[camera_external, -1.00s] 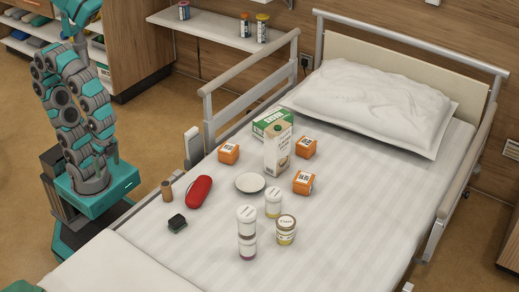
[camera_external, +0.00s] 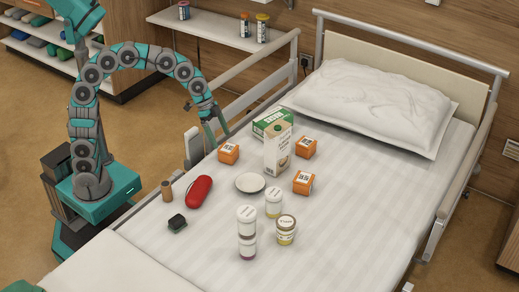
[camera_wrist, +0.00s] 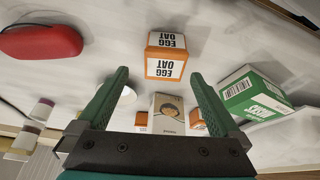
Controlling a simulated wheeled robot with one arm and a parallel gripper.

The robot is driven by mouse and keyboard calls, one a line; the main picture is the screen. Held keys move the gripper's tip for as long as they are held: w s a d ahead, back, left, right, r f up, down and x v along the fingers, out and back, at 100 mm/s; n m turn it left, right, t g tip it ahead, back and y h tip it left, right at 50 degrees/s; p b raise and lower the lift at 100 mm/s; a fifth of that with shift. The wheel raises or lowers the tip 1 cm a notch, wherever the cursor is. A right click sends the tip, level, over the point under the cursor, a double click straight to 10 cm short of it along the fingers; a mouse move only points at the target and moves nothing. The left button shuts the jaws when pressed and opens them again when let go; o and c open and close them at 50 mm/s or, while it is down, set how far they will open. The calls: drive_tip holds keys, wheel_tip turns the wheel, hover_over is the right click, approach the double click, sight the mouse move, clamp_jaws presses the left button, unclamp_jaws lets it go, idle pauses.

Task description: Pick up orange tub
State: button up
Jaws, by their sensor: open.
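Three orange tubs with white labels stand on the bed: the nearest to my gripper (camera_external: 218,139) is the left tub (camera_external: 228,154), with others at the back right (camera_external: 306,147) and front right (camera_external: 303,183). My gripper is open and empty, just above and beside the left tub, fingers pointing down towards the bed. In the wrist view, one orange tub (camera_wrist: 166,56) with an "EGG OAT" label lies ahead, between the lines of the two open fingers (camera_wrist: 160,78) and apart from them. Parts of two more orange tubs show beside the carton, one at left (camera_wrist: 141,121) and one at right (camera_wrist: 197,122).
A white plate (camera_external: 250,182), a red case (camera_external: 199,191) and several jars (camera_external: 246,218) are nearer. The bed rail (camera_external: 240,110) runs close behind my gripper.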

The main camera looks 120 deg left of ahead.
sight(227, 147)
drive_tip(key=shift+w+a+f, duration=0.1)
drive_tip(key=shift+a+f, duration=0.15)
drive_tip(key=shift+x, duration=1.1)
drive_tip(key=x, duration=0.5)
drive_tip(key=shift+a, duration=0.15)
drive_tip(key=shift+r, duration=0.1)
drive_tip(key=shift+c, duration=0.4)
drive_tip(key=c, duration=1.3)
